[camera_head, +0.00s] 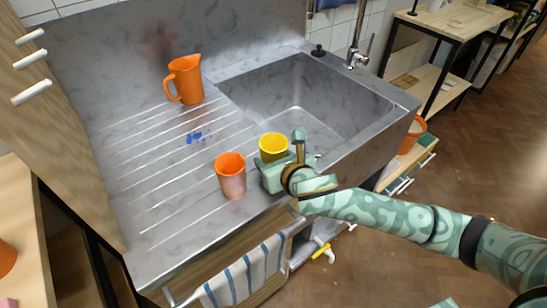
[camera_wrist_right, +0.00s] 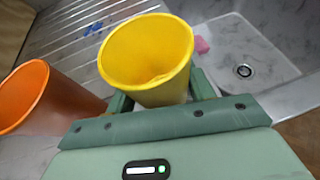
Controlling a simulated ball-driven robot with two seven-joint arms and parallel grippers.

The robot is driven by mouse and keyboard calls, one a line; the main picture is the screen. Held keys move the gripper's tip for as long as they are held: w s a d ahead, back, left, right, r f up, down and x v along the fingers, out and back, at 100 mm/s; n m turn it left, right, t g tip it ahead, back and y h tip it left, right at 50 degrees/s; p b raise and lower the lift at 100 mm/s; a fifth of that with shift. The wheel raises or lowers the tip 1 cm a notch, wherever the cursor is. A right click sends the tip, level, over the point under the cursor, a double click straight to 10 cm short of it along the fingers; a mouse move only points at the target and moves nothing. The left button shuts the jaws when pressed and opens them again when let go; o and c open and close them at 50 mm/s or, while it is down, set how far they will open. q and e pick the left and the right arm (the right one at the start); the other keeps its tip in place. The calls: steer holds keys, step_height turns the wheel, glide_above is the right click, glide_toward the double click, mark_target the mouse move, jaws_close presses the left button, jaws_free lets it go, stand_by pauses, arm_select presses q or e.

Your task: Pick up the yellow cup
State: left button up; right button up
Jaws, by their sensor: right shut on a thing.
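The yellow cup (camera_head: 273,147) is upright at the sink's near left edge in the head view. It also fills the middle of the right wrist view (camera_wrist_right: 147,55). My right gripper (camera_head: 285,172) comes in from the right and is shut on the yellow cup, with a green finger on each side of it in the wrist view. The cup's base is hidden by the gripper, so I cannot tell if it touches the counter. My left gripper is not in view.
An orange cup (camera_head: 231,177) stands on the ribbed drainboard just left of the yellow cup. An orange jug (camera_head: 185,81) is further back. The sink basin (camera_head: 300,95) lies behind, with a tap (camera_head: 356,50). A striped towel (camera_head: 245,276) hangs in front.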

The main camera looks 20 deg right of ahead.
mark_target(268, 145)
steer(key=shift+r, duration=0.1)
steer(key=shift+r+p, duration=0.6)
steer(key=shift+r, duration=0.2)
step_height(268, 145, up, 2)
steer(key=shift+p, duration=0.65)
steer(key=s+d+r+p, duration=0.3)
steer(key=d+r, duration=0.6)
steer(key=d, duration=0.4)
steer(key=shift+d+p, duration=0.3)
steer(key=shift+p, duration=0.4)
steer(key=shift+r, duration=0.1)
